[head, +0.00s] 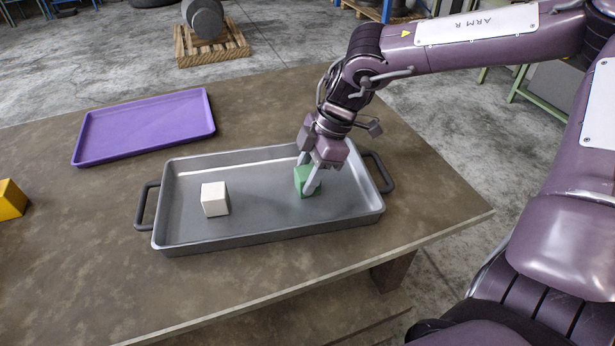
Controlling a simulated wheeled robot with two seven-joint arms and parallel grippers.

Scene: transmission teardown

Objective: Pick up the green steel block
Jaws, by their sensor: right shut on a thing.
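The green steel block (302,183) is in the right part of the grey metal tray (262,237). My right gripper (308,180) points down over it, with its fingers shut on the block. The fingers cover part of the block. I cannot tell whether the block touches the tray floor or is slightly raised. My left gripper is not in view.
A white block (214,199) stands in the left part of the grey tray. A flat purple tray (145,127) lies behind on the brown table (70,270). A yellow block (10,200) sits at the left edge. The table front is clear.

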